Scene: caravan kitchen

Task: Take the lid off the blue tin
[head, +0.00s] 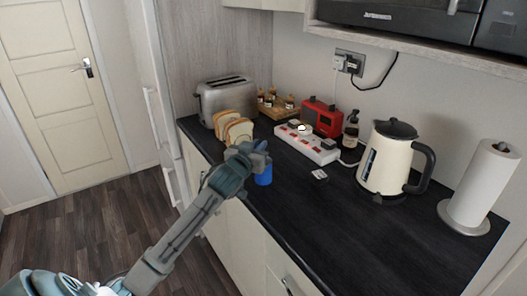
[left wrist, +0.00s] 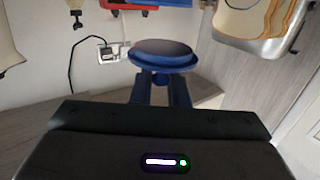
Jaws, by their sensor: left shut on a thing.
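The blue tin (head: 264,177) stands near the front edge of the dark worktop in the head view. My left gripper (head: 259,154) is at the top of the tin and hides its upper part. In the left wrist view, a round blue lid (left wrist: 163,53) with a dark face sits at the tips of my left gripper (left wrist: 161,79), which is shut on it. I cannot tell whether the lid still touches the tin. My right gripper is not in view.
Bread slices (head: 238,131) and a toaster (head: 225,97) stand behind the tin. A white power strip (head: 306,143) lies to its right. A cream kettle (head: 388,165) and a paper roll (head: 481,187) stand farther right. The front right worktop (head: 350,235) is clear.

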